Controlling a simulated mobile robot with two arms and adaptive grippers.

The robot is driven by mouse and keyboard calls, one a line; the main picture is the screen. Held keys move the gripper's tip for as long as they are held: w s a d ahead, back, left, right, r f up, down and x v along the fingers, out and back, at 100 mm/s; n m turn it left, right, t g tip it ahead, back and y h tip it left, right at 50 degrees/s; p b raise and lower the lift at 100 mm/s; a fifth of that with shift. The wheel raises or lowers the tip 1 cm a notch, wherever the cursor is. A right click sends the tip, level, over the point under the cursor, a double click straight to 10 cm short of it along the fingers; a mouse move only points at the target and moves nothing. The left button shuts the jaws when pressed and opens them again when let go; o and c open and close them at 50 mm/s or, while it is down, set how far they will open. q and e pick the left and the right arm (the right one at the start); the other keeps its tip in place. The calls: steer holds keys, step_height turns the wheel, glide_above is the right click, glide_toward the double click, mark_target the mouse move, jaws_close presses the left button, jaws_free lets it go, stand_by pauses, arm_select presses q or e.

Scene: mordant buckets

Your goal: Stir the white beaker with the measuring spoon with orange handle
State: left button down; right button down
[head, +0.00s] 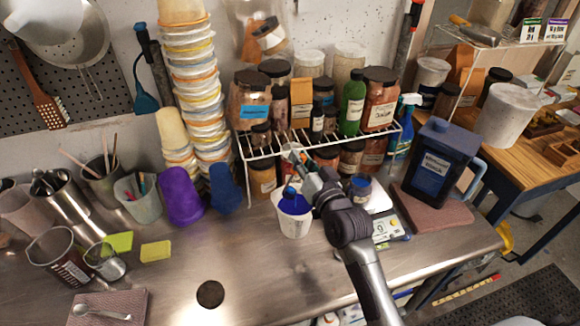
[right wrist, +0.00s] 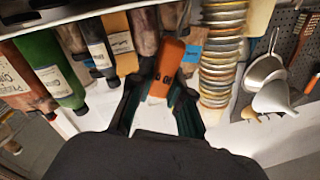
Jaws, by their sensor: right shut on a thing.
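The white beaker (head: 293,226) stands upright on the steel bench in front of the wire shelf, with something blue showing in its mouth. My right gripper (head: 298,160) is above and behind the beaker, close to the shelf front. In the right wrist view the right gripper (right wrist: 158,98) is shut on an orange piece (right wrist: 167,72), which I take to be the handle of the measuring spoon. The spoon's bowl is not clearly visible, and I cannot tell whether it touches the beaker. My left gripper is out of view.
The wire shelf (head: 330,143) with several jars stands close behind. A purple cup (head: 181,196) and a blue cup (head: 225,188) are left of the beaker. A dark blue jug (head: 436,165) stands right on a reddish pad. The bench front is mostly clear.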

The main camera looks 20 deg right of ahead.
steer(key=w+d+f+m+b, duration=0.1)
steer(key=d+f+m+b, duration=0.5)
steer(key=m, duration=0.7)
step_height(320, 180, down, 3)
steer(key=d, duration=0.2)
steer(key=shift+w+d+f+m, duration=0.2)
steer(key=shift+w+d+m, duration=0.05)
steer(key=shift+d+m, duration=0.1)
steer(key=shift+d, duration=0.1)
